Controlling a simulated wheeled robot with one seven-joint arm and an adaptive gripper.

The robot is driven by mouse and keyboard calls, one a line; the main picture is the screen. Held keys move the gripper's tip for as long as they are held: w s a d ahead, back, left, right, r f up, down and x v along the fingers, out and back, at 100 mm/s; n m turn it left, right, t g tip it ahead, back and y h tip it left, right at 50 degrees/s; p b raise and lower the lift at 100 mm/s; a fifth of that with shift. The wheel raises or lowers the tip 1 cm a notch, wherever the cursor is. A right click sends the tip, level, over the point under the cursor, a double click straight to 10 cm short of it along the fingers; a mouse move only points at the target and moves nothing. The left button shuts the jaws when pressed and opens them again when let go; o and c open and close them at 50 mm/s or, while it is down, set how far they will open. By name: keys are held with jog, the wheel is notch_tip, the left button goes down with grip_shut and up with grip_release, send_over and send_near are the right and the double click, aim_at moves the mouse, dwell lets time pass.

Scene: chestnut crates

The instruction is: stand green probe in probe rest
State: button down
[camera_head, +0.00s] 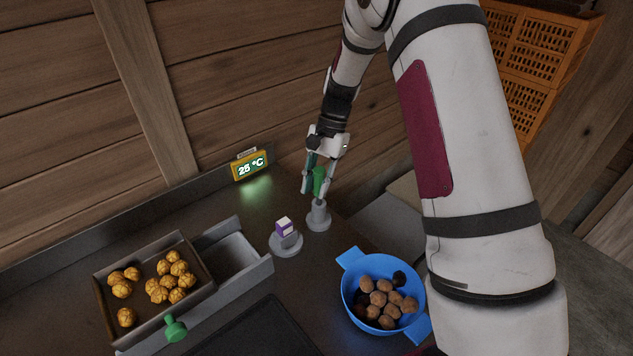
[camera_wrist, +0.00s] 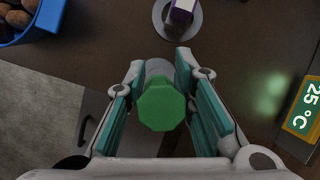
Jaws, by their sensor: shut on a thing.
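The green probe (camera_head: 319,182) is upright between the fingers of my gripper (camera_head: 317,190). In the wrist view its green, many-sided top (camera_wrist: 161,106) shows between the two teal pads of my gripper (camera_wrist: 160,66). My gripper is shut on the probe. The probe rest (camera_head: 318,217), a grey cup on a round foot, stands directly below the probe. The probe's lower end is at or just over the rest's mouth; I cannot tell whether it is inside.
A grey round stand (camera_head: 287,247) with a purple and white block (camera_head: 285,228) is close to the left. A blue bowl of chestnuts (camera_head: 348,292) is in front to the right. A tray of golden chestnuts (camera_head: 207,275) is at left; a lit temperature display (camera_head: 251,166) stands behind.

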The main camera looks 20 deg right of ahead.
aim_at(317, 194)
jog(key=shift+f+b, duration=0.6)
jog(key=shift+f, duration=1.2)
jog(key=c, duration=1.3)
grip_release()
jog(key=v, duration=1.2)
jog(key=shift+a+r, duration=0.1)
jog(key=shift+r, duration=0.05)
